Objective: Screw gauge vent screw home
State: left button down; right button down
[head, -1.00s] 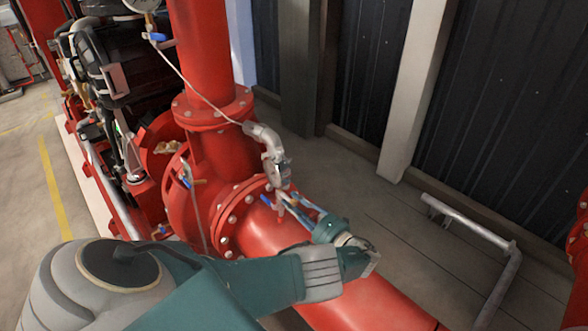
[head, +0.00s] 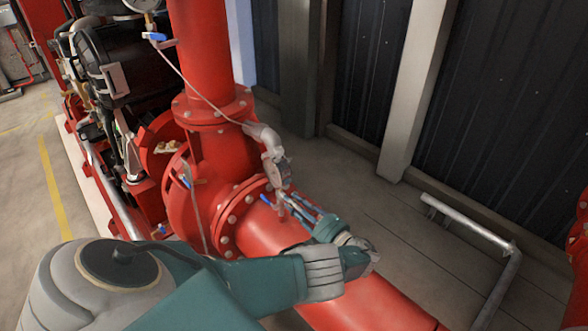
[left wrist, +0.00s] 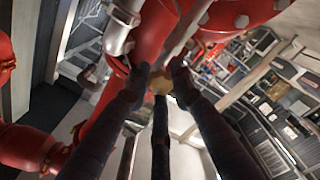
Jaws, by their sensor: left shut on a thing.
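The gauge (head: 282,172) sits side-on below a grey elbow fitting above the red pipe in the head view. My left gripper (head: 287,203) reaches in from the lower right, its fingertips just under the gauge. In the left wrist view, the fingers (left wrist: 160,78) close around a small brass-coloured piece (left wrist: 160,84), which seems to be the vent screw. The fingers hide most of its sides, and I cannot tell how deep it sits. In the head view the screw is hidden by the fingers. My right gripper is not in view.
The large red pipe (head: 375,298) runs beneath my left arm. A bolted flange (head: 232,212) and a blue-handled valve (head: 185,182) are close on the left. A thin line (head: 200,90) runs up to another gauge (head: 143,5). A grey bent pipe (head: 470,225) stands at right; floor between is clear.

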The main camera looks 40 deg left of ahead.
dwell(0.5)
pick_arm(q)
jog(key=c, duration=1.5)
grip_release()
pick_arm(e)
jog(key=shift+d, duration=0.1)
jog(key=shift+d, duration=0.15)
